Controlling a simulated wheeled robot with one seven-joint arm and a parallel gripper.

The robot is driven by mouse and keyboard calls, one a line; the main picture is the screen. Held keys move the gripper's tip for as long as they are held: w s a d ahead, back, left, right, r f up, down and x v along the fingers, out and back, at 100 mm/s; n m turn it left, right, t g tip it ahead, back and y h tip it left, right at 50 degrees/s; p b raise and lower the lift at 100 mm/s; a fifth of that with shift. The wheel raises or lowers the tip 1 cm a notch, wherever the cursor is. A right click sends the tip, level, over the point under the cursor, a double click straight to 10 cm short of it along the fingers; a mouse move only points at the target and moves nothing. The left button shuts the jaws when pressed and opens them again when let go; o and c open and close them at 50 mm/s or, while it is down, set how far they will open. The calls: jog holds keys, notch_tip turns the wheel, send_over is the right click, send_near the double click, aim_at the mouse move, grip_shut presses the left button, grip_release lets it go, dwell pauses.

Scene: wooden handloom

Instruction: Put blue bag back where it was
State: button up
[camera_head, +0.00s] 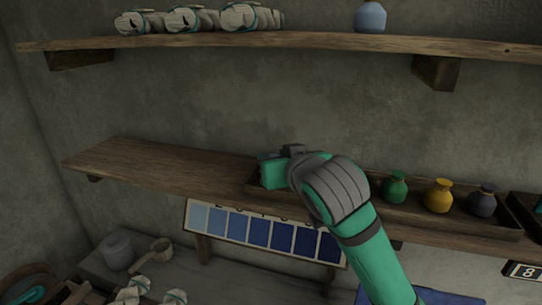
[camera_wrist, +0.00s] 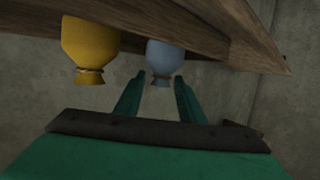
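A light blue bag (camera_head: 370,17) stands upright on the upper shelf (camera_head: 240,42). On the lower shelf (camera_head: 150,165), a long tray (camera_head: 400,218) holds a green bag (camera_head: 395,187), a yellow bag (camera_head: 438,196) and a dark blue bag (camera_head: 482,201). My gripper (camera_head: 272,171) is at the tray's left part; its fingertips are hard to make out there. I cannot tell which blue bag this is.
Several rolled bundles (camera_head: 190,18) lie on the upper shelf's left part. The lower shelf's left part is clear. A blue colour chart (camera_head: 255,230) hangs below it. A grey pot (camera_head: 117,251) stands lower left. My arm hides part of the tray.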

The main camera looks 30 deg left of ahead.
jog(key=v, duration=0.8)
jog(key=shift+w, duration=0.1)
